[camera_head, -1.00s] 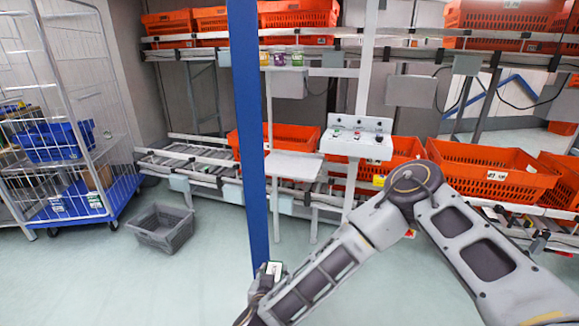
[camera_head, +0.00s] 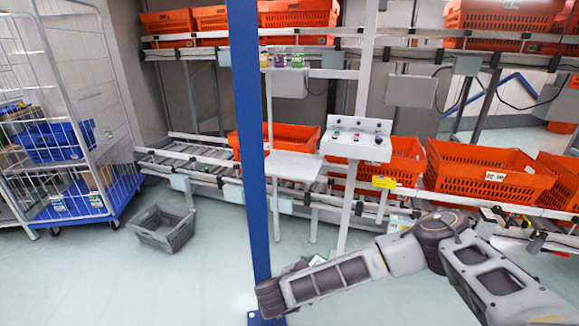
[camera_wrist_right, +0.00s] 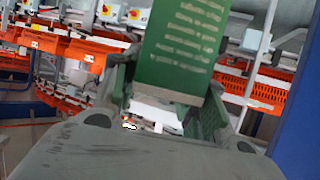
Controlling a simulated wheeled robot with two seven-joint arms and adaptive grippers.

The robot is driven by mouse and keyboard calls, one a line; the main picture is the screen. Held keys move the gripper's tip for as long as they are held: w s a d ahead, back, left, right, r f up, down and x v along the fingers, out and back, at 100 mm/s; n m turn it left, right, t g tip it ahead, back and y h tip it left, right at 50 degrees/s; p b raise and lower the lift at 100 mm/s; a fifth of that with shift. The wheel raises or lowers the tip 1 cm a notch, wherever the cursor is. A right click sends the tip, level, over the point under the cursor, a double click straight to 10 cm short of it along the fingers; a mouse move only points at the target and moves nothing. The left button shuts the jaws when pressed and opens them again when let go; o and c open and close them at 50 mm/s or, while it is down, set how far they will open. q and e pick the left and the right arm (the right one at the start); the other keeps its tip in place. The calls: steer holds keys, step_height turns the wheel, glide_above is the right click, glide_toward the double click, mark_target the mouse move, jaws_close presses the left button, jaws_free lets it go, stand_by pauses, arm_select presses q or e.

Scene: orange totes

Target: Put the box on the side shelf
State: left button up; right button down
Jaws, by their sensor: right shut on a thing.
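A green box with pale printed text (camera_wrist_right: 185,45) stands between the two fingers of my right gripper (camera_wrist_right: 165,98) in the right wrist view. The gripper is shut on it. In the head view my right gripper (camera_head: 297,268) is mostly hidden behind my wrist, and only a small white and green bit of the box (camera_head: 317,260) shows above the arm. A small grey shelf (camera_head: 292,167) stands beyond and above the gripper, its top bare. A higher narrow shelf (camera_head: 310,73) holds a few small colored containers (camera_head: 288,60). My left gripper is not in view.
A blue post (camera_head: 253,150) rises close beside my right wrist. A white control panel (camera_head: 357,138) and orange totes (camera_head: 490,172) line the rack behind. A grey crate (camera_head: 163,228) lies on the floor at left near a wire cage trolley (camera_head: 75,205). Open floor lies between.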

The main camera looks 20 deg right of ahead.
steer(key=w+d+r, duration=0.6)
steer(key=w+d, duration=0.1)
steer(key=d, duration=0.4)
steer(key=w+d+r+n+t+y, duration=0.3)
steer(key=w+d+r+n, duration=0.1)
steer(key=w+r, duration=0.6)
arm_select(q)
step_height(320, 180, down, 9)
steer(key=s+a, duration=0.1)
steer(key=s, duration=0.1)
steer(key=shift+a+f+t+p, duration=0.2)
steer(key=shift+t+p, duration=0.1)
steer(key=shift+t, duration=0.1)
arm_select(e)
steer(key=w+a+r+n+t+y, duration=0.1)
steer(key=w+a+r+n+y, duration=0.2)
steer(key=r+n+y, duration=0.5)
steer(key=shift+a+r+t+y, duration=0.15)
steer(key=shift+a+t+y, duration=0.25)
steer(key=shift+y, duration=0.2)
steer(key=shift+w+n+y, duration=0.1)
steer(key=shift+n+y, duration=0.2)
steer(key=shift+n, duration=0.1)
